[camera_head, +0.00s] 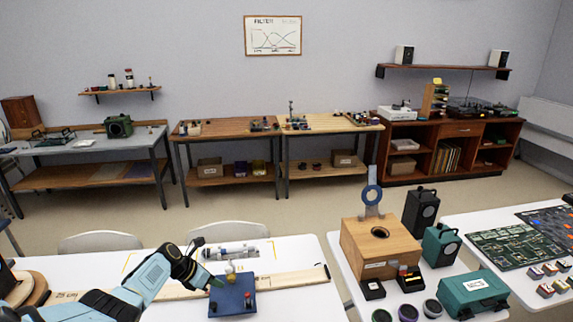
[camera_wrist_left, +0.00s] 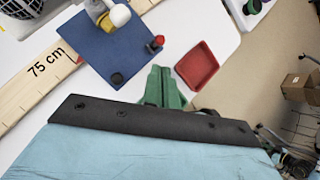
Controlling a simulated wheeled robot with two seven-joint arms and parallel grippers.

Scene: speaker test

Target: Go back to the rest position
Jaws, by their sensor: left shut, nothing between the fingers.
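My left arm reaches in from the left in the head view, light blue with a black wrist. I cannot tell whether the fingertips touch anything. My right gripper is not in view.
The blue plate (camera_head: 228,301) carries red and black knobs. A wooden ruler (camera_head: 292,282) lies beside it on the white table (camera_head: 185,306). A small red tray (camera_wrist_left: 196,65) is right of my fingers. A wooden speaker box (camera_head: 376,250) stands on the table to the right.

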